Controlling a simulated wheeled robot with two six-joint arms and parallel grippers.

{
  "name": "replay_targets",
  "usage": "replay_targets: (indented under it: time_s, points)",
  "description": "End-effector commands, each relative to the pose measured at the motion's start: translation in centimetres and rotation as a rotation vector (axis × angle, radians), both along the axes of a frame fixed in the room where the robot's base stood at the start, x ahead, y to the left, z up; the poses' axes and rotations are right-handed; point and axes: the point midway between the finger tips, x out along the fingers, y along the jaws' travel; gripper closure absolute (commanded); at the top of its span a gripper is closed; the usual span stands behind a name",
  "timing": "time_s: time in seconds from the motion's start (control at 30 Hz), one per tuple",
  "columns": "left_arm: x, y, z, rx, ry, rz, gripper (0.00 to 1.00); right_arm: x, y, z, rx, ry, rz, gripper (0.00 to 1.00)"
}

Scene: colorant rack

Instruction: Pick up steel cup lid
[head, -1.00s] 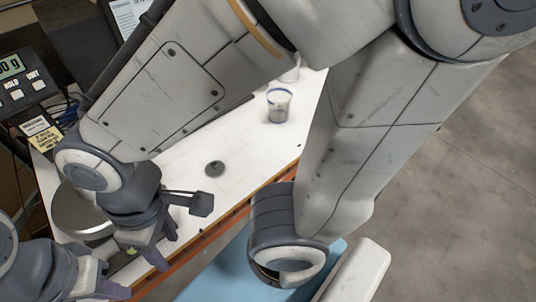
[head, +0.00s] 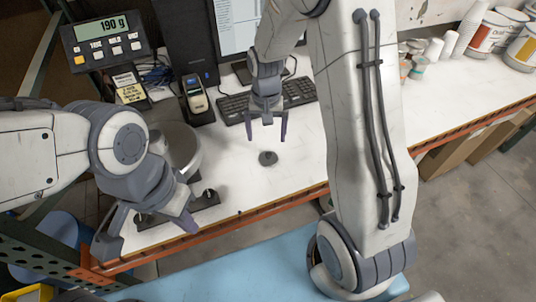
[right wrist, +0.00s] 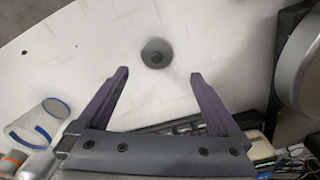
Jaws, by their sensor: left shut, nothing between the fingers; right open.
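The steel cup lid (head: 268,158) is a small dark grey disc with a knob on top, lying flat on the white table. My right gripper (head: 267,138) is open and empty above the table, pointing down, just behind the lid in the head view. In the right wrist view the lid (right wrist: 156,53) lies beyond the fingertips, roughly centred between the two fingers and apart from them. My left gripper (head: 148,241) is shut and empty at the table's front left edge, away from the lid.
A keyboard (head: 298,92) lies behind the right gripper. A scale display (head: 102,40) reading 190 g stands at the back left. A clear blue-rimmed glass (right wrist: 40,122) shows in the right wrist view. Cups and paint buckets (head: 490,32) stand at the back right. The table around the lid is clear.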

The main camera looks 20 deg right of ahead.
Motion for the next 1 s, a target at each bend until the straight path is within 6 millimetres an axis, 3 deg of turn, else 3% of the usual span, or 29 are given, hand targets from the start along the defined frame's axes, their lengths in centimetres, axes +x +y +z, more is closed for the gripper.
replay_targets:
  time_s: [0.2, 0.47, 0.73, 1.0]
  points:
    - [0.0, 0.0, 0.8, 0.0, 0.0, 0.0, 1.0, -0.1, -0.1, -3.3, 0.0, 0.004, 0.0, 0.0]
    - [0.0, 0.0, 1.6, 0.0, 0.0, 0.001, 1.0, -0.1, -0.3, -5.1, 0.0, 0.004, 0.0, 0.0]
    - [0.0, 0.0, 3.0, 0.0, 0.0, 0.0, 1.0, 0.0, -0.8, -8.6, 0.001, 0.004, 0.001, 0.0]
    - [0.0, 0.0, 3.1, 0.0, 0.0, -0.001, 1.0, 0.1, -0.8, -9.5, 0.0, 0.0, 0.001, 0.0]
